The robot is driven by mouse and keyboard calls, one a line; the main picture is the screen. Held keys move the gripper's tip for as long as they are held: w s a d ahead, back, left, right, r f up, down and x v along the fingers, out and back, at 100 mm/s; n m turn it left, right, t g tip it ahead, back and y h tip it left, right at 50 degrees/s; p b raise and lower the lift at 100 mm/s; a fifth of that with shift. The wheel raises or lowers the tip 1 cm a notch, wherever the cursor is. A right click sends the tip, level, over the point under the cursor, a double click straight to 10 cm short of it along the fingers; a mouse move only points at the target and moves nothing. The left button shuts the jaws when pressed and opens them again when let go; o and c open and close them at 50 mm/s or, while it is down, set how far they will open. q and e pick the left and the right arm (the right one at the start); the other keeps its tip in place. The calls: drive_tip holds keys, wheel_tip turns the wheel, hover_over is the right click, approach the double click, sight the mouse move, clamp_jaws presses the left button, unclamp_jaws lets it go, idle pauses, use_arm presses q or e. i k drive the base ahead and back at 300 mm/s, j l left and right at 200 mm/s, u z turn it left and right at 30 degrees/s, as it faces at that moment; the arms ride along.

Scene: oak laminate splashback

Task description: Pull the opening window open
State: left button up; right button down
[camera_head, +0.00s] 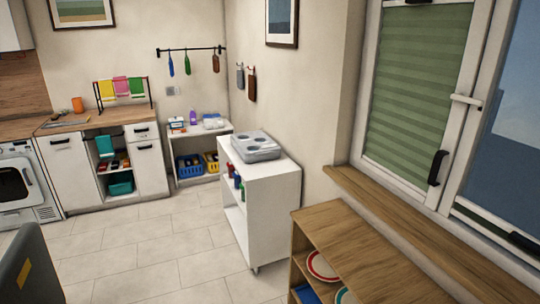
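The window (452,150) fills the right side of the head view in a white frame. Its left sash has a green pleated blind (415,85) behind the glass; its right part shows blue outside and is cut off by the picture edge. A black handle (437,168) stands upright on the left sash's lower right side. A white lever (466,100) sits on the upright between the two parts. Another black handle (524,242) is low at the right. The left sash looks closed. Neither of my grippers is in view.
A wooden sill (430,225) runs below the window. Under it is a wooden shelf unit (365,245) with plates. A white cabinet (265,200) carries a grey hob-like appliance (256,146). Tiled floor (165,250) is clear at centre left.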

sight(408, 88)
drive_tip(key=l+z, duration=0.1)
drive_tip(key=z, duration=0.6)
drive_tip(key=i+j, duration=0.05)
